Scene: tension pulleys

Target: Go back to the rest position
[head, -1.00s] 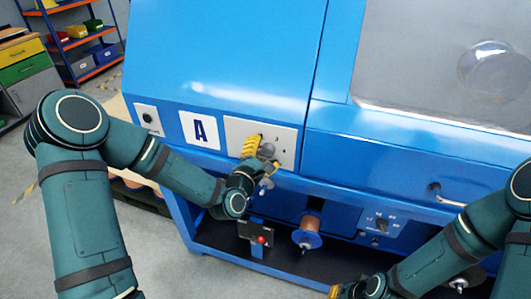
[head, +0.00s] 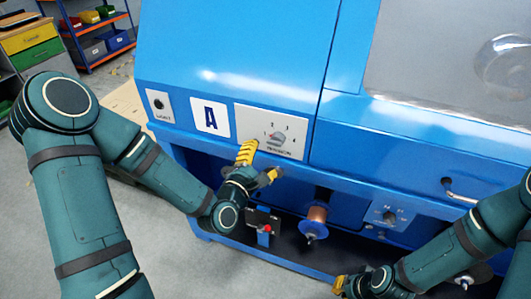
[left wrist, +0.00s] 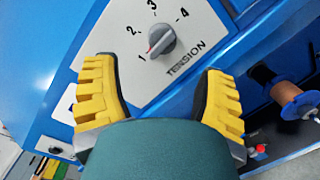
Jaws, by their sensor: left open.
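My left gripper (head: 259,163) is open and empty, just below the tension dial plate (head: 250,123) on the blue machine. The grey tension knob (head: 276,138) is uncovered and apart from the fingers. In the left wrist view the knob (left wrist: 161,40) sits beyond the gap between the two yellow fingers, and its red mark is nearest the 1 on the scale. My right gripper (head: 340,286) is low at the bottom edge in the head view; its fingers are too small and partly cut off to read.
A copper-coloured spool (head: 316,217) and a small dark box with a red knob (head: 264,228) are close below and right of my left gripper. A handle (head: 460,195) sticks out at the right. Shelves (head: 90,25) stand at the back left, with open floor before them.

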